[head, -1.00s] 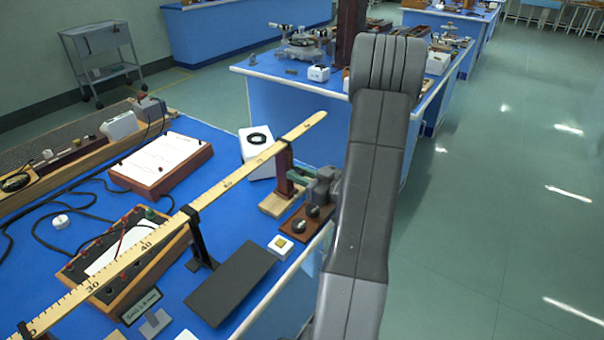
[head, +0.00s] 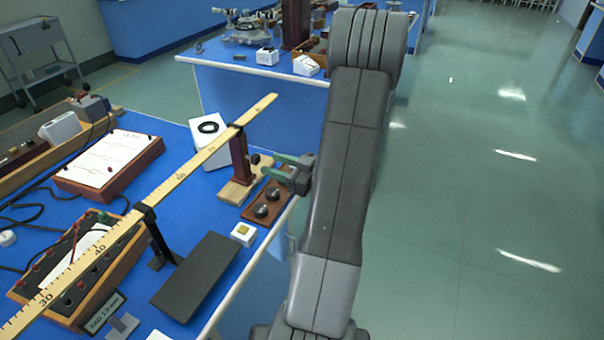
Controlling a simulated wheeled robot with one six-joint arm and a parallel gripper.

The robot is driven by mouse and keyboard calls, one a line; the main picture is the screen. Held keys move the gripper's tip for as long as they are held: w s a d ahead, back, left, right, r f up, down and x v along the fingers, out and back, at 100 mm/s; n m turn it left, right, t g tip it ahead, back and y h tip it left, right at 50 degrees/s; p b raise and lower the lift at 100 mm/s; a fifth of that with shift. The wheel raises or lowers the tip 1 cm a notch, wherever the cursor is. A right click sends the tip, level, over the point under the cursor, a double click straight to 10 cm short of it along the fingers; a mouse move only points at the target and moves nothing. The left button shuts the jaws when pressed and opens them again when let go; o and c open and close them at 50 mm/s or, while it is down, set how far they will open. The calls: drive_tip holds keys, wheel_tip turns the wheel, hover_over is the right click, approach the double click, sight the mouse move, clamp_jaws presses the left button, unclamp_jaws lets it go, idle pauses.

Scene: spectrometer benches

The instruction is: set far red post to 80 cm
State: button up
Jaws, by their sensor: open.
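The far red post (head: 240,160) stands upright on a pale wooden base (head: 238,191) under the far part of the long wooden rule (head: 188,172). A dark clip sits where the post meets the rule. The post is a short way in from the rule's far end. The scale figures beside it are too small to read surely. My gripper (head: 274,163) is open, just right of the post, with its fingers pointing left towards it. The fingers look empty, and I cannot tell whether they touch the post. My arm hides what lies behind it.
A black stand (head: 152,232) holds the rule nearer me, beside a dark plate (head: 196,276). A brown board with two knobs (head: 262,205) lies under my gripper, with a small white block (head: 243,235) nearby.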

sight(258, 159)
drive_tip(key=v, duration=0.7)
drive_tip(key=shift+d, duration=0.15)
idle(0.4)
drive_tip(key=shift+p+x, duration=0.4)
drive_tip(key=shift+x, duration=6.45)
